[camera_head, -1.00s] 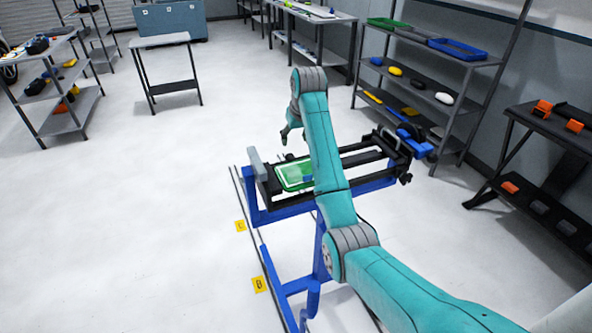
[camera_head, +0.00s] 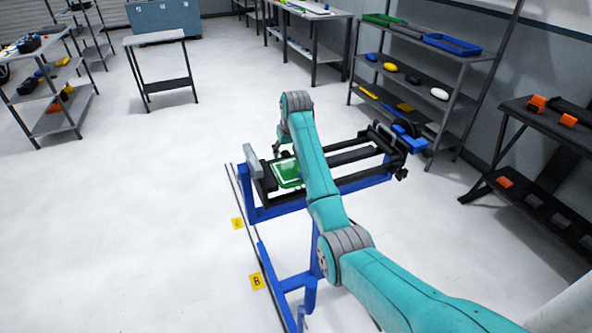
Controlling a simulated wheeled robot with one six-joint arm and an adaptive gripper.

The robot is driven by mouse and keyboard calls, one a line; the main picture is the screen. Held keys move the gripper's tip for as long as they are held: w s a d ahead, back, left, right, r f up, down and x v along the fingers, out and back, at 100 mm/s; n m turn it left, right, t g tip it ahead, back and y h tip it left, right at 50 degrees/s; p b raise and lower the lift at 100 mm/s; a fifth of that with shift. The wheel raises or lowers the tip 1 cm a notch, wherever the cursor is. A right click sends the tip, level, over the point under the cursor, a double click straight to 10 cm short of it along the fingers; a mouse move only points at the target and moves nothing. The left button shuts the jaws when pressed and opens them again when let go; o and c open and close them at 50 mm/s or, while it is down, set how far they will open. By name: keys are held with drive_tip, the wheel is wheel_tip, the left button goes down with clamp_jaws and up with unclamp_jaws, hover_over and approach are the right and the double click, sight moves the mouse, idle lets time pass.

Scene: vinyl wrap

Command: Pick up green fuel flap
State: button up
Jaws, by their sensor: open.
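My gripper (camera_head: 279,150) is small and dark in this view, at the far edge of the flap, and partly hidden by my arm. It is open. I cannot tell whether it touches the flap.
A shelf rack (camera_head: 438,88) with trays and coloured parts stands behind on the right. A dark bench (camera_head: 545,130) with orange items is at far right. A small table (camera_head: 155,44) stands at the back left.

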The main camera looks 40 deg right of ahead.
clamp_jaws()
